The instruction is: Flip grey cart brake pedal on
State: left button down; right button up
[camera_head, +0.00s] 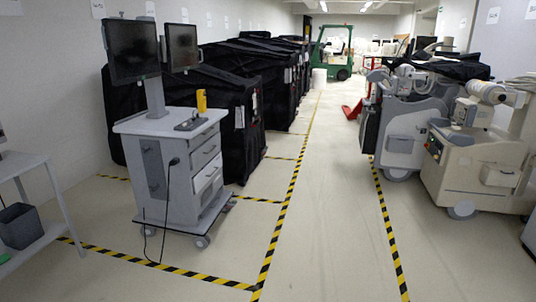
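A grey cart (152,160) with drawers stands on the left in the head view, upright on castors. It carries two dark monitors (133,48) on a pole. Its castors (202,241) show at floor level, but the brake pedal is too small to make out. A black cable hangs down its front side to the floor. Neither of my grippers shows in this view.
Black-covered carts (225,100) line the left behind the grey cart. Beige medical machines (478,150) stand on the right. A white table (25,165) is at the left edge. The aisle (330,200) between yellow-black floor strips is clear. A green forklift (330,55) stands far back.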

aim_at(230, 205)
jog(key=i+z, duration=0.15)
jog(key=i, duration=2.2)
jog(key=i+j+u, duration=0.25)
jog(key=i+u, duration=0.15)
jog(key=i, duration=0.35)
jog(key=i+u, duration=0.4)
jog(key=i, duration=0.35)
jog(key=i+l+u, duration=0.2)
jog(key=i+u, duration=0.2)
jog(key=i, duration=0.4)
jog(key=i+z, duration=0.2)
